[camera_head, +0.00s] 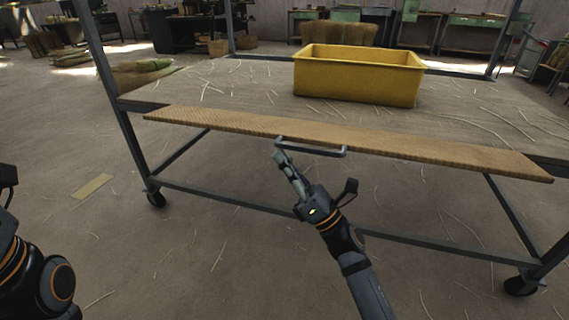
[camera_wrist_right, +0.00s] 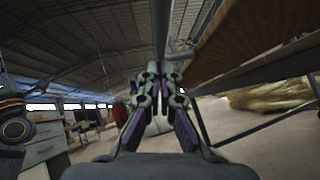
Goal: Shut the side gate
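The side gate (camera_head: 420,148) is a long, narrow, tan woven-looking board along the near side of a grey metal cart. It lies tilted outward, low against the deck edge, with a grey bar handle (camera_head: 322,152) on its near edge. My right gripper (camera_head: 279,157) is at the left end of the handle, pointing up at it from below. In the right wrist view its fingertips (camera_wrist_right: 160,75) are close together beneath the bar (camera_wrist_right: 160,28). Whether they grip the bar is not clear. My left arm shows at the lower left; its fingertips are not visible.
A yellow bin (camera_head: 356,84) stands on the cart deck (camera_head: 215,85) behind the gate, among loose straw. Upright posts (camera_head: 104,75) and a lower rail (camera_head: 225,199) frame the cart, on casters. The floor in front is open, with scattered straw.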

